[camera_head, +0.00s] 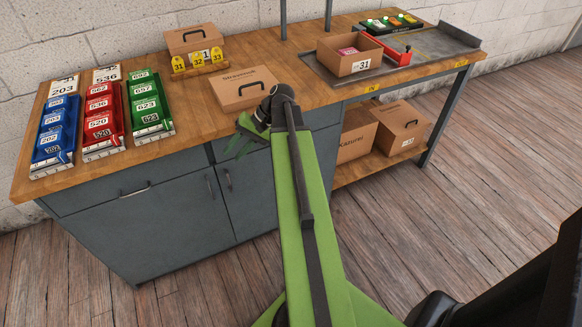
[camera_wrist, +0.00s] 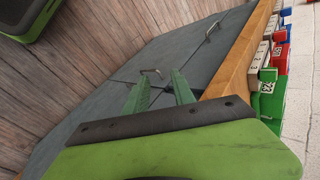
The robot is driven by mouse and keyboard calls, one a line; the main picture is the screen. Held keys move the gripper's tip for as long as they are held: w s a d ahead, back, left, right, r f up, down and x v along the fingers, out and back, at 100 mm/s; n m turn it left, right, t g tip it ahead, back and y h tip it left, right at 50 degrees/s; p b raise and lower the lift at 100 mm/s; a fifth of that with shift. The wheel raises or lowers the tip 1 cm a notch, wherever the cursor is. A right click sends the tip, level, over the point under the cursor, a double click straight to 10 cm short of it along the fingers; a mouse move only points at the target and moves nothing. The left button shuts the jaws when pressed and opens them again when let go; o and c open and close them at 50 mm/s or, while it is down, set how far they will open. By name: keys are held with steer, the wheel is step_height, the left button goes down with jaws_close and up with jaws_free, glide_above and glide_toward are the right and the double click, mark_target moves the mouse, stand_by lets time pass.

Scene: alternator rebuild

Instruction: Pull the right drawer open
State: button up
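The grey workbench cabinet has a left drawer with a bar handle (camera_head: 135,190). The right drawer (camera_head: 224,148) is beside it, just under the wooden top; it looks shut. My arm covers much of its front, and I cannot make out its handle in the head view. My gripper (camera_head: 240,138) is at the bench's front edge, by the right drawer. In the wrist view, the green fingers of my gripper (camera_wrist: 161,80) are apart, pointing along the grey front. No object shows held between them; contact with the drawer cannot be told.
Cabinet doors with upright handles (camera_head: 227,178) are below the drawers. On the wooden top (camera_head: 190,120) stand blue, red and green bins (camera_head: 100,120) and a closed cardboard case (camera_head: 243,88). An open box (camera_head: 350,58) stands farther right. The plank floor (camera_head: 470,190) in front is clear.

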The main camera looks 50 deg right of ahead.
steer(key=s+d+f+m+t+b, duration=0.2)
steer(key=s+d+f+b, duration=0.15)
steer(key=d, duration=0.35)
steer(key=s+d+f+m+t+b, duration=0.1)
steer(key=s+d+f+t+b, duration=0.15)
steer(key=d+b, duration=0.35)
steer(key=s+d+f+m+t+b, duration=0.1)
steer(key=s+d+m+t+b, duration=0.45)
steer(key=s+d, duration=1)
steer(key=w+a+f+n+b, duration=0.1)
steer(key=w+a+b, duration=0.1)
steer(key=w, duration=0.7)
steer(key=w+a+f+n+b, duration=0.1)
steer(key=w+a+b, duration=0.1)
steer(key=w, duration=0.6)
steer(key=shift+w+a+f+h+b, duration=0.3)
steer(key=shift+w+a+f, duration=0.05)
steer(key=shift+a, duration=0.55)
jaws_close()
